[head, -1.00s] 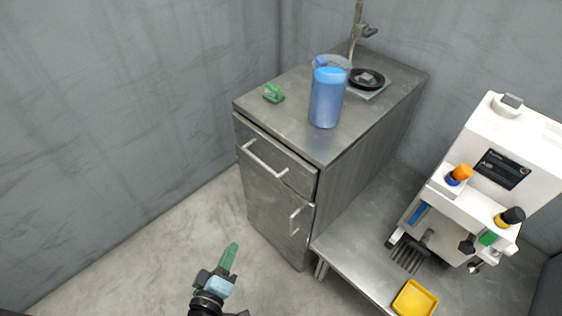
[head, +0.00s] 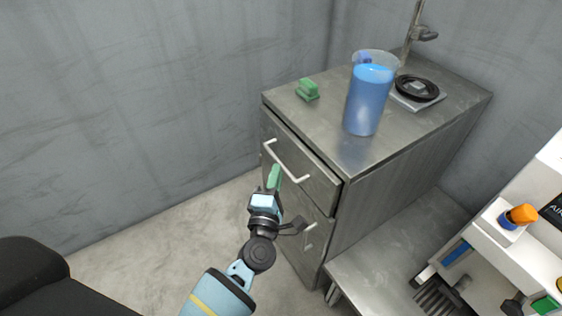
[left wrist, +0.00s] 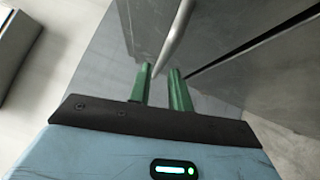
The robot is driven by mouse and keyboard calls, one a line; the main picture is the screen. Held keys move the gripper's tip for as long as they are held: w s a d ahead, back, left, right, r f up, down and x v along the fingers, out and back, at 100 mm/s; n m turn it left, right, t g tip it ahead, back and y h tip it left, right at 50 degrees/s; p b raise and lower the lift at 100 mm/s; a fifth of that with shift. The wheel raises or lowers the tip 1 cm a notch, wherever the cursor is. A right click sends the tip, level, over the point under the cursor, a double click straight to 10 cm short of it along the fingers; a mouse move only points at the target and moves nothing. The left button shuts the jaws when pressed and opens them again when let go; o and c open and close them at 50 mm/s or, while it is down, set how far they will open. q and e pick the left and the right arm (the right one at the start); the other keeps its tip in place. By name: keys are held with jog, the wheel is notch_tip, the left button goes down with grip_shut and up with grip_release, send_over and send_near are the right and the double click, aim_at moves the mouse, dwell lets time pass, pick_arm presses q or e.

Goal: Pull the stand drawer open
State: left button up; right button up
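The grey metal stand (head: 390,165) has a top drawer (head: 315,178) with a silver bar handle (head: 285,164); the drawer looks shut. My left gripper (head: 274,176), with green fingers, is at the drawer front, close to the handle's left part. In the left wrist view, the two fingers (left wrist: 160,88) are apart. The handle (left wrist: 175,38) reaches down to the gap between their tips; whether it touches them I cannot tell. My right gripper is not in view.
On the stand are a beaker of blue liquid (head: 368,98), a green clip-like object (head: 307,90) and a black reel (head: 417,88) on a plate. A lower door handle (head: 310,238) is below the drawer. A white machine (head: 535,220) stands at the right on a low metal bench (head: 390,245).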

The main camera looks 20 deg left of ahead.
aim_at(280, 161)
pick_arm(q)
jog(key=shift+w+a+r, duration=0.15)
jog(key=shift+w, duration=1.05)
jog(key=shift+w+a+r, duration=0.15)
jog(key=shift+w, duration=1.05)
grip_shut()
